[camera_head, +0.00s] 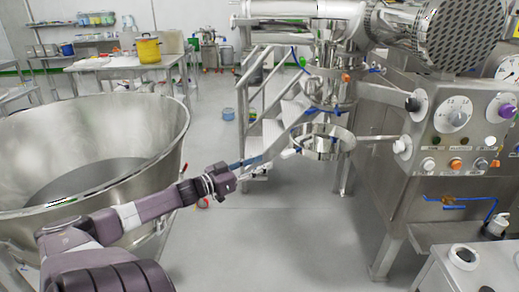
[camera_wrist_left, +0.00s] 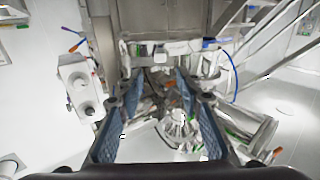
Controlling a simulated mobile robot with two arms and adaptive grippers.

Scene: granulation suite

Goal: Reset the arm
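My left arm (camera_head: 140,210) reaches in from the lower left, passing in front of the big steel bowl's rim. My left gripper (camera_head: 252,166) is at its end, over the open floor in front of the steel steps. In the left wrist view the blue fingers of the left gripper (camera_wrist_left: 157,85) stand apart with nothing visible held between them. Steel machine parts show beyond them. My right arm and right gripper are in neither view.
A large steel bowl (camera_head: 165,135) stands at left. A steel machine with a control panel (camera_head: 455,128) stands at right, its ring outlet (camera_head: 323,138) jutting left. Steel steps (camera_head: 280,115) are behind the gripper. A yellow pot (camera_head: 148,48) sits on a rear table. The middle floor (camera_head: 270,235) is clear.

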